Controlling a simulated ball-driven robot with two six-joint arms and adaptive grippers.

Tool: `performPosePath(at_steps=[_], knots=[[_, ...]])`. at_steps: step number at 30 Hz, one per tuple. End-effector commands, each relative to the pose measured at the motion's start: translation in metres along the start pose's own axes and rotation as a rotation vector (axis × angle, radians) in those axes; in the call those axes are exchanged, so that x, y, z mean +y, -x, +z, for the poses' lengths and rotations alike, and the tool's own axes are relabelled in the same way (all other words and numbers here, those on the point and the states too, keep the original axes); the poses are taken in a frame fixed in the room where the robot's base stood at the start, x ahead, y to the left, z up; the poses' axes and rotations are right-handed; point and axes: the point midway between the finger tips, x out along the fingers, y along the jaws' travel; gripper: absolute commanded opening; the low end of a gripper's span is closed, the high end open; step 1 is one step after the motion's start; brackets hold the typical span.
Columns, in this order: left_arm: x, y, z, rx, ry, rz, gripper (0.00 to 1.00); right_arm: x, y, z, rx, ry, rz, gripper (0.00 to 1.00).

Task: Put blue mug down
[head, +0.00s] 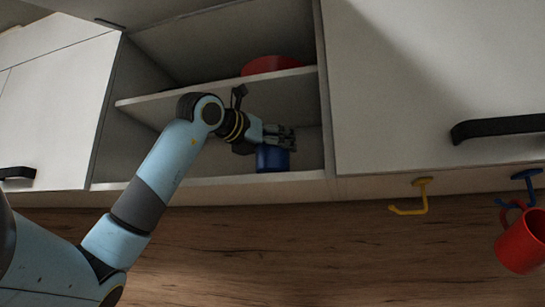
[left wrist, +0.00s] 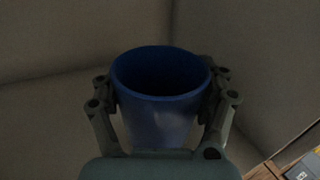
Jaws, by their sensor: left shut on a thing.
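The blue mug (head: 272,160) is inside the open cupboard, at its lower level near the right wall. In the head view its base is close to the cupboard's bottom board, and I cannot tell whether it touches. My left gripper (head: 280,137) reaches in from the left and is shut on the mug. In the left wrist view the blue mug (left wrist: 160,110) is upright and empty-looking, with a finger of the left gripper (left wrist: 162,112) on each side. No handle of the mug shows. My right gripper is not in view.
A middle shelf (head: 150,104) runs just above my left gripper, with a red object (head: 272,65) on it. The bottom board (head: 215,181) is free to the left. A red mug (head: 521,240) hangs at a blue hook (head: 526,175); a yellow hook (head: 422,196) is empty.

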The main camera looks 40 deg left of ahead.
Motion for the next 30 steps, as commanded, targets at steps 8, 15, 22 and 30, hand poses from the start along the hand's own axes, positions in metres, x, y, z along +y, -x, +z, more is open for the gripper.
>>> performPosePath(at_steps=[8,15,22,30], knots=[[0.000,0.000,-0.016,-0.002,0.000,-0.001,0.28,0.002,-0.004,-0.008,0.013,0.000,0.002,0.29],[0.000,0.000,-0.020,-0.002,-0.001,-0.001,0.28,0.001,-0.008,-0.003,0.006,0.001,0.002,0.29],[0.000,0.000,-0.019,0.000,0.000,0.000,1.00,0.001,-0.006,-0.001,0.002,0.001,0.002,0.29],[0.000,0.000,-0.018,0.000,0.000,0.000,1.00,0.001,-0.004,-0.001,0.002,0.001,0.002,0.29]])
